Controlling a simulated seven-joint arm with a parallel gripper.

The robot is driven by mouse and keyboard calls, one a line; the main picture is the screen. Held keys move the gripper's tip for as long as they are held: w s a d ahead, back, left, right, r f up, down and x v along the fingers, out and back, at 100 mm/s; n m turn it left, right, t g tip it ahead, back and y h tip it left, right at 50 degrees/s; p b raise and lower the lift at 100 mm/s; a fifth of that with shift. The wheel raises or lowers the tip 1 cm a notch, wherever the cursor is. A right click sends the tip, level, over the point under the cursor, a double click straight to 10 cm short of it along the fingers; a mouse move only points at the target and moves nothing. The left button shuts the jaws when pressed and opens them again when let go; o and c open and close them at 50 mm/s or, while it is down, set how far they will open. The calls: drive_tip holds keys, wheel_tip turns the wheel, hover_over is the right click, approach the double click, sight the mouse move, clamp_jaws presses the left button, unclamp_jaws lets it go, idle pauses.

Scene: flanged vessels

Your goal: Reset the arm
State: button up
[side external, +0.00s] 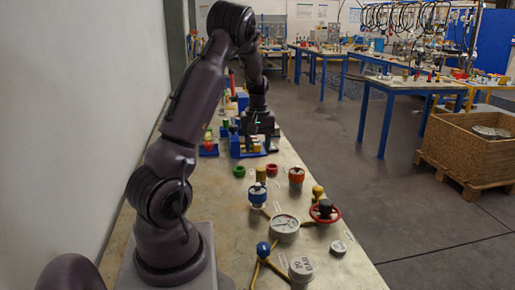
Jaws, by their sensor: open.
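My gripper (257,143) points down at the far part of the bench, just above or among blue fixtures (237,150) with small coloured parts. It is small and dark in this view, and no object shows clearly between its fingers. My arm reaches forward along the bench, bent high at the elbow. Whether the fingers touch the parts below cannot be told.
The bench (228,230) holds a pressure gauge (285,228), a red handwheel (325,212), a blue-topped valve (257,195), a white "20 BAR" cap (301,269) and red and green rings. A wall (75,110) runs close on the left.

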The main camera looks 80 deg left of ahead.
drive_tip(key=d+r+m+t, duration=0.2)
drive_tip(key=d+r+m, duration=0.3)
drive_tip(key=d, duration=0.7)
drive_tip(key=s+d+r+m+t, duration=0.1)
drive_tip(key=d+r+m, duration=0.4)
drive_tip(key=d, duration=0.7)
drive_tip(key=s+d+r+m+t, duration=0.1)
drive_tip(key=d+r+m, duration=0.3)
drive_tip(key=d, duration=0.8)
drive_tip(key=shift+s+r+m+t, duration=0.2)
drive_tip(key=shift+r+m+t, duration=0.2)
drive_tip(key=shift+m+t, duration=0.6)
idle(0.8)
